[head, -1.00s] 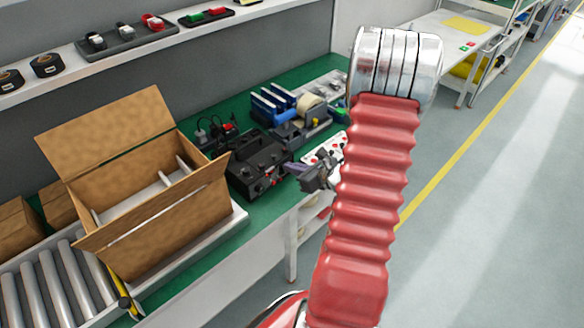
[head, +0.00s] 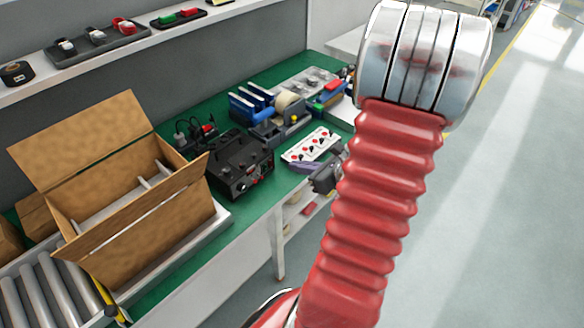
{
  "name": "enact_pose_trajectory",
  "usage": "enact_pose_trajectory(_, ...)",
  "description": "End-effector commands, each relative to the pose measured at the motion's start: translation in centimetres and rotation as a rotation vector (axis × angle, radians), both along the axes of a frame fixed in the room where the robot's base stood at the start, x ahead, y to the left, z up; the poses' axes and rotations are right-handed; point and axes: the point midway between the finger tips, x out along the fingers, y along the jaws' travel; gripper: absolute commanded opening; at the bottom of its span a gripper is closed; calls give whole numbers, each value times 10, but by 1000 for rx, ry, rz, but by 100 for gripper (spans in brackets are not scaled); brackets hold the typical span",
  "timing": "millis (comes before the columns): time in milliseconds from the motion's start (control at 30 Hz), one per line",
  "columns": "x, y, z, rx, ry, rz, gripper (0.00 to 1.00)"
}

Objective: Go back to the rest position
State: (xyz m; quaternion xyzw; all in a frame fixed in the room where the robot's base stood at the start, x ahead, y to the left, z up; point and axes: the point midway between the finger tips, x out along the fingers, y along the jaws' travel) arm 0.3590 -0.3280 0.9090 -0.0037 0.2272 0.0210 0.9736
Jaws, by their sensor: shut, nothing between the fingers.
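My gripper (head: 299,167) shows just left of my red ribbed arm, its body partly hidden behind the arm. Its dark fingers are shut and empty. They point left, over or beside the front edge of the green bench (head: 258,198), in front of a white panel with red and black buttons (head: 312,145). I cannot tell how high the gripper is above the bench.
A black device (head: 238,160) and a blue rack (head: 248,107) sit on the bench. A shelf (head: 150,48) holds trays. The floor (head: 490,220) at right is clear.

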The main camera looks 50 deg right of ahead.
Motion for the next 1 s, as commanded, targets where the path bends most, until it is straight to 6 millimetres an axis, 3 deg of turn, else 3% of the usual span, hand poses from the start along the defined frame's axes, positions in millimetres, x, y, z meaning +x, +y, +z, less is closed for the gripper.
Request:
enact_pose_trajectory(867, -6, 1, 4, -23, 4, 13, 0)
enact_pose_trajectory(1000, -13, 17, -7, -79, 44, 116, 0)
